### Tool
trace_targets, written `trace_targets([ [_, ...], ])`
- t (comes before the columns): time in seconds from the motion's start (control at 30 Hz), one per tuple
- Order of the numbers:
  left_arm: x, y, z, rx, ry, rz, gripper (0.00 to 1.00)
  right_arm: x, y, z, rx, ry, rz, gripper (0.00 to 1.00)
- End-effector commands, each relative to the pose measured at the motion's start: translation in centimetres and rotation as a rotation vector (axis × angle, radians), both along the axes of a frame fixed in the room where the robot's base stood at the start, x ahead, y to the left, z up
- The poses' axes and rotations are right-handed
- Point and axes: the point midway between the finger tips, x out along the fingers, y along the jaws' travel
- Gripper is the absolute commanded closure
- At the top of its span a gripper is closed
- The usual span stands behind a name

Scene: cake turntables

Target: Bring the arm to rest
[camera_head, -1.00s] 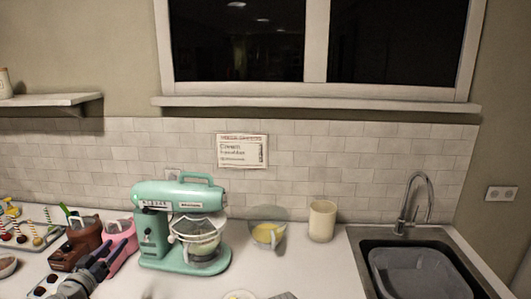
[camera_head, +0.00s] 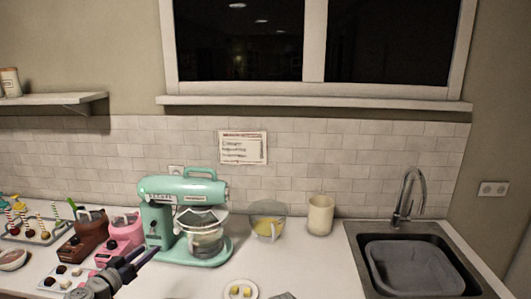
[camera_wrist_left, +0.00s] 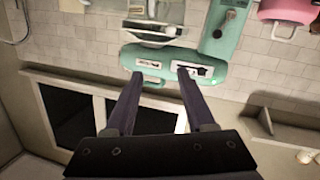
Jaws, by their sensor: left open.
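The wrist view shows the mixer (camera_wrist_left: 165,72) beyond the fingertips, upside down. My right gripper is in no view.
A bowl of yellow liquid (camera_head: 266,222), a cream canister (camera_head: 320,215) and a sink (camera_head: 360,238) lie to the right. A small plate (camera_head: 240,297) is at the front edge.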

Motion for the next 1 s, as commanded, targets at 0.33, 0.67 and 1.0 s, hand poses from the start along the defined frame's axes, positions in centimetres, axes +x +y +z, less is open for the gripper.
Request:
trace_targets([
  [0.33, -1.3, -14.7, -6.5, 0.035, 0.326, -0.306, 0.45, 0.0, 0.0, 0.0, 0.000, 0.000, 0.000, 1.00],
  [0.67, -12.0, -28.5, -16.5, 0.292, 0.981, -0.485, 0.45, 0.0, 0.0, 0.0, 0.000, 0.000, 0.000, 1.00],
  [1.0, -19.6, -29.6, -19.0, 0.620, 1.328, -0.242, 0.45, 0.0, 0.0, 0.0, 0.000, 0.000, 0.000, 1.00],
])
